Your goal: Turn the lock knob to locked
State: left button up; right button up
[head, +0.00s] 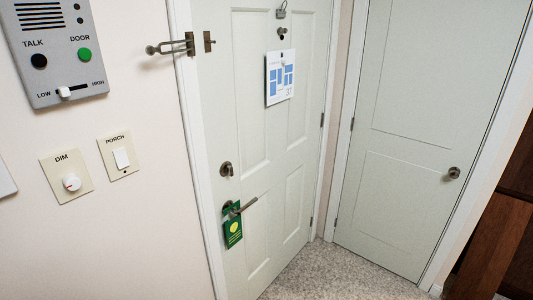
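The lock knob (226,169) is a small dark round piece on the left side of the white door (262,130), above the lever handle (242,208). It is too small here to tell which way its turn piece points. The door looks closed in its frame. A green hanger tag (232,225) hangs from the lever handle. Neither of my grippers is in view, and nothing touches the knob.
On the left wall are an intercom panel (60,72), a DIM dial (71,183) and a PORCH switch (122,157). A swing-bar latch (170,46) sticks out above. A calendar sheet (280,77) hangs on the door. A second door (410,130) stands right. The speckled floor (335,275) is clear.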

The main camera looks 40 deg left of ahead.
aim_at(229, 169)
jog(key=i, duration=0.9)
jog(key=u, duration=2.95)
jog(key=i, duration=0.5)
jog(key=u, duration=0.1)
